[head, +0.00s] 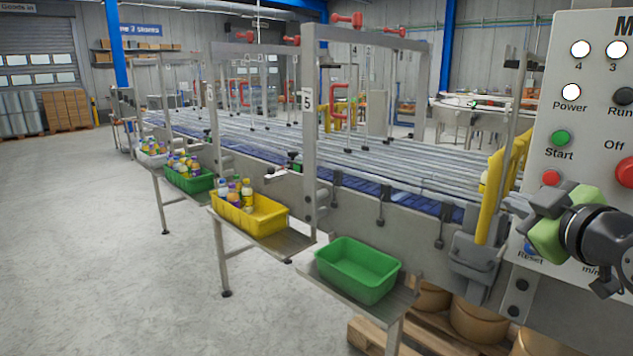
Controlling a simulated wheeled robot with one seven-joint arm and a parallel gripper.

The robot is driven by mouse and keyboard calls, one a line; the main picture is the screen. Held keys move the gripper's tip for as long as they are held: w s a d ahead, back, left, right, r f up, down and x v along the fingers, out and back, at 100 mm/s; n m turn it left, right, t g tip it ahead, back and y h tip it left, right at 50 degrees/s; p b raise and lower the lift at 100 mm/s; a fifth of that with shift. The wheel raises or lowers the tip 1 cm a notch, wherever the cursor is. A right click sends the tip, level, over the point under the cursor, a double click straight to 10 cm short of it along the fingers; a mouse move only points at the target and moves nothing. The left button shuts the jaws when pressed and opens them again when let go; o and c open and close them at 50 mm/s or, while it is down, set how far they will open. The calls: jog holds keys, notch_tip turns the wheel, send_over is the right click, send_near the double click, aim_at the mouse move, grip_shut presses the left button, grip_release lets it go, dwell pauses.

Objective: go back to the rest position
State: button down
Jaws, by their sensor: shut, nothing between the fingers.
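My gripper (520,204) is at the right of the head view, in front of the lower left part of the grey control panel (590,105). Its fingers point left and are shut and empty. The green and black wrist parts behind the fingers cover some of the panel. The blue reset button (531,250) shows partly just below the gripper. I cannot tell whether the gripper touches the panel.
The panel also has a green start button (561,138) and red buttons (551,178). Left of it are a yellow guard (489,205) and the conveyor (350,150). An empty green bin (358,270) and a yellow bin (250,222) with bottles stand along its front. The left floor is clear.

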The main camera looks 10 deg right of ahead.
jog(key=s+a+f+m+g+y, duration=0.1)
jog(key=s+a+f+m+g, duration=0.15)
jog(key=a+f, duration=0.5)
jog(key=s+a+f+m+g+y, duration=0.1)
jog(key=s+a+f+g, duration=0.3)
jog(key=a, duration=0.6)
jog(key=s+a+f+m+g, duration=0.4)
jog(key=s+f, duration=0.9)
jog(key=shift+a+f, duration=0.15)
